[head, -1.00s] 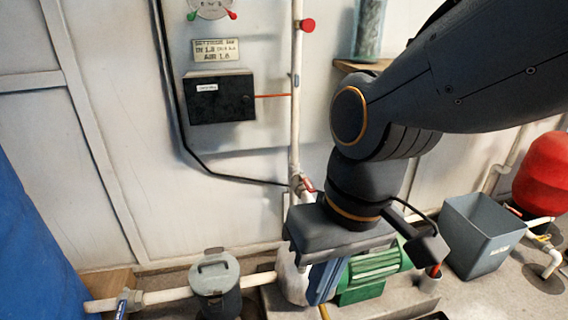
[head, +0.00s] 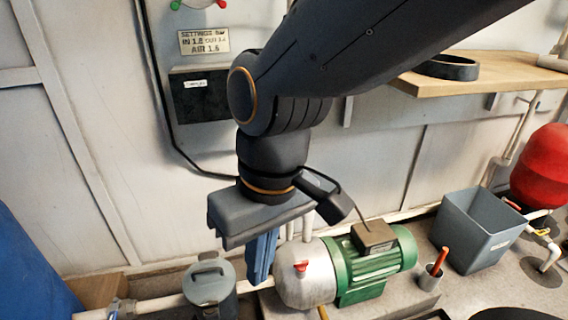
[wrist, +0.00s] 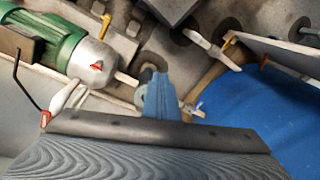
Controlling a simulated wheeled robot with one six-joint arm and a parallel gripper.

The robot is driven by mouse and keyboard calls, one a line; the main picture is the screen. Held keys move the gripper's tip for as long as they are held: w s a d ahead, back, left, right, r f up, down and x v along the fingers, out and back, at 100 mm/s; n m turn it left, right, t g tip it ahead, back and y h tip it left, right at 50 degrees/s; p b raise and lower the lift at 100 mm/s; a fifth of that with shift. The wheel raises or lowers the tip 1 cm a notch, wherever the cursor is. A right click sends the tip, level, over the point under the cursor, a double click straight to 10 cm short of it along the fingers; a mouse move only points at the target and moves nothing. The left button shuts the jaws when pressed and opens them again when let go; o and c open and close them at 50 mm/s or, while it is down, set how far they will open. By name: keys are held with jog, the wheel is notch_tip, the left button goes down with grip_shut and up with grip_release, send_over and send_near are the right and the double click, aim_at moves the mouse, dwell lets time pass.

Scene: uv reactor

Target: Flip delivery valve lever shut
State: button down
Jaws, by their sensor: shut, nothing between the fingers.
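My gripper (head: 262,262) has blue fingers pressed together, pointing down between the lidded grey strainer pot (head: 210,285) and the pump (head: 305,280). The fingers also show in the wrist view (wrist: 160,98), with nothing between them. A small red lever (wrist: 45,118) shows at the left of the wrist view, on a white pipe (wrist: 68,98) beside the pump. It is apart from the fingers, and it looks like the delivery valve lever. In the head view my arm hides the vertical pipe and its valve. The lever's exact angle is hard to tell.
The green pump motor (head: 370,260) is right of my gripper. A grey bin (head: 482,230), a red tank (head: 542,165) and a cup with a red-handled tool (head: 432,275) stand further right. A wooden shelf (head: 480,75) juts from the wall. A black box (head: 200,97) hangs behind my arm.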

jog(key=w+a+r+n+h+p, duration=0.2)
jog(key=w+r+n+h+p, duration=0.1)
jog(key=w+p, duration=0.4)
jog(key=w+a+r+n+h+p, duration=0.2)
jog(key=w+r+n+p, duration=0.15)
jog(key=w+p, duration=0.25)
jog(key=w+f+n+t+h+p, duration=0.1)
jog(key=w+f+n+h+p, duration=0.1)
jog(key=w+p, duration=0.4)
jog(key=w+f+n+h+p, duration=0.3)
jog(key=w+n+p, duration=0.2)
jog(key=w+p, duration=0.2)
jog(key=shift+d+f+t+p, duration=0.15)
jog(key=shift+f+t+p, duration=0.25)
jog(key=shift+p, duration=0.3)
jog(key=w+d+f+p, duration=0.1)
jog(key=w+d+f, duration=0.1)
jog(key=d+f, duration=0.5)
jog(key=shift+d, duration=1.95)
